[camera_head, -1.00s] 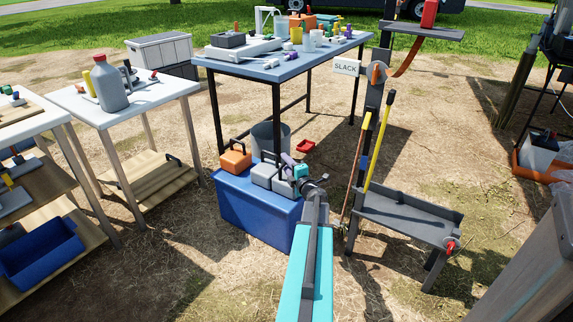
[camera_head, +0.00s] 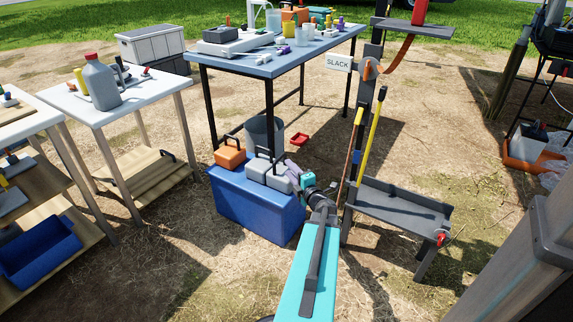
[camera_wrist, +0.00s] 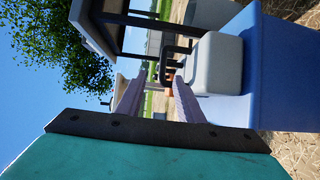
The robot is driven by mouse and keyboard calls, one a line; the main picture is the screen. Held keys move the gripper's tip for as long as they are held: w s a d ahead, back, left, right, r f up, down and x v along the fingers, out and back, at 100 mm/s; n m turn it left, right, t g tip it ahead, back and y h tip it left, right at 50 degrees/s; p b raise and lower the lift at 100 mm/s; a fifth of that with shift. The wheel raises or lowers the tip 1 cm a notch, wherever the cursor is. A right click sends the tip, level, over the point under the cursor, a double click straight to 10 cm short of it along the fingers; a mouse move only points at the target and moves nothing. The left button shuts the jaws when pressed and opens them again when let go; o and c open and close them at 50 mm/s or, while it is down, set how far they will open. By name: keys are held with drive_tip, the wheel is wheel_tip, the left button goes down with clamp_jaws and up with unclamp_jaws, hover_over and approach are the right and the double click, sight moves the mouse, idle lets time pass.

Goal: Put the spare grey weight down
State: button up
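The grey weight (camera_head: 257,172) has a dark handle and sits upright on top of the blue box (camera_head: 245,207). In the wrist view, the grey weight (camera_wrist: 217,62) rests on the blue box, which appears sideways. My gripper (camera_head: 289,168) is at the right side of the weight. In the wrist view, the two pale purple fingers of my gripper (camera_wrist: 159,79) are spread apart. The dark handle shows beyond and between the fingertips, with no visible grip on it. Whether a finger touches the weight cannot be told.
An orange weight (camera_head: 230,157) sits left of the grey one on the blue box. A grey bucket (camera_head: 264,131) stands behind. Open ground lies in front.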

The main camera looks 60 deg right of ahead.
drive_tip(key=shift+p+v, duration=0.4)
drive_tip(key=shift+v, duration=1.8)
drive_tip(key=shift+w, duration=0.1)
